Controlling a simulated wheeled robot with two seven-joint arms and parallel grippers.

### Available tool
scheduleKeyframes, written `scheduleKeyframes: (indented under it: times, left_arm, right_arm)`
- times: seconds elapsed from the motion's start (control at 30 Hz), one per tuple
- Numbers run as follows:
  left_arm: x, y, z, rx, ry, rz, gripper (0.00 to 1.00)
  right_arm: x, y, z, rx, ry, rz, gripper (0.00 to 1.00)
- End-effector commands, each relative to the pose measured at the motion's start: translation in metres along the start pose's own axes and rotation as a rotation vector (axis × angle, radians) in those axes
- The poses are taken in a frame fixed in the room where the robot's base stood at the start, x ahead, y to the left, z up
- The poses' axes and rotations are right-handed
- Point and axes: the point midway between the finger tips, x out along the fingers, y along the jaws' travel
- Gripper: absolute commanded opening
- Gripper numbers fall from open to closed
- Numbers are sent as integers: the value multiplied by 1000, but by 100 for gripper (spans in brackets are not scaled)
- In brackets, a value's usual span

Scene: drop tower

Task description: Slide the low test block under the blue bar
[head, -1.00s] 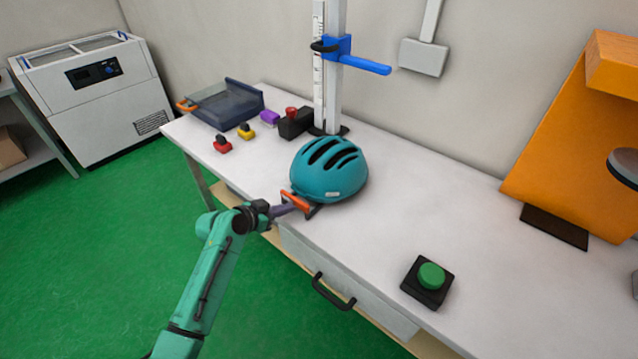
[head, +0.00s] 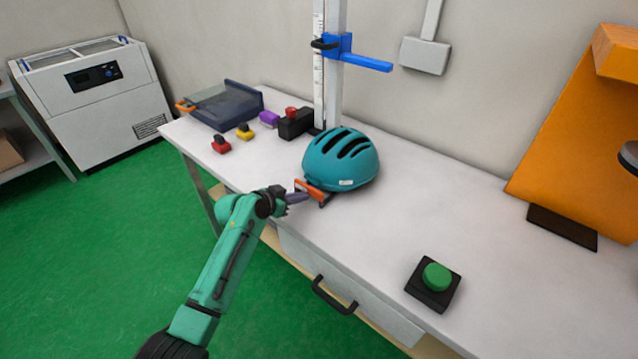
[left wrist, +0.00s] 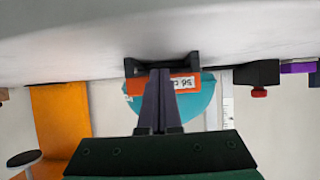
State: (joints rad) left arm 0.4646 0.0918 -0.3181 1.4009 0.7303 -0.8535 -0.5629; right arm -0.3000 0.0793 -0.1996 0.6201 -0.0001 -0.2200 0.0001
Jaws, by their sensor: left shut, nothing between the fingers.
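The low test block shows as a teal helmet (head: 342,157) on a low dark base with an orange front plate (head: 313,189), standing on the white bench (head: 410,225). The left wrist view shows the orange plate (left wrist: 184,83) with a white label, and part of the helmet (left wrist: 199,105) behind it. My left gripper (head: 304,196) is shut and empty, its tips at the front of the orange plate and seemingly touching it. The blue bar (head: 366,63) sticks out from the upright post (head: 336,95), above and behind the helmet. My right gripper is not in view.
A black box with a red knob (head: 296,122) stands left of the post's foot. Red (head: 221,147), yellow and purple small pieces and a dark tray (head: 228,104) lie farther left. A green button (head: 436,277) sits front right.

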Motion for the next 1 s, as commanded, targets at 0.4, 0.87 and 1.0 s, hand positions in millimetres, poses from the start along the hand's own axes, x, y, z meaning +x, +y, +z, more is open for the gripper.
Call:
scheduleKeyframes:
  times: [0.4,0.87,1.0]
  left_arm:
    - [35,1,-15,2,3,1,0]
    - [47,1,-26,0,0,1,0]
    - [54,1,-26,1,2,1,0]
  right_arm:
    - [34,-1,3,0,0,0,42]
    - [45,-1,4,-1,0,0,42]
    - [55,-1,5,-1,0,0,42]
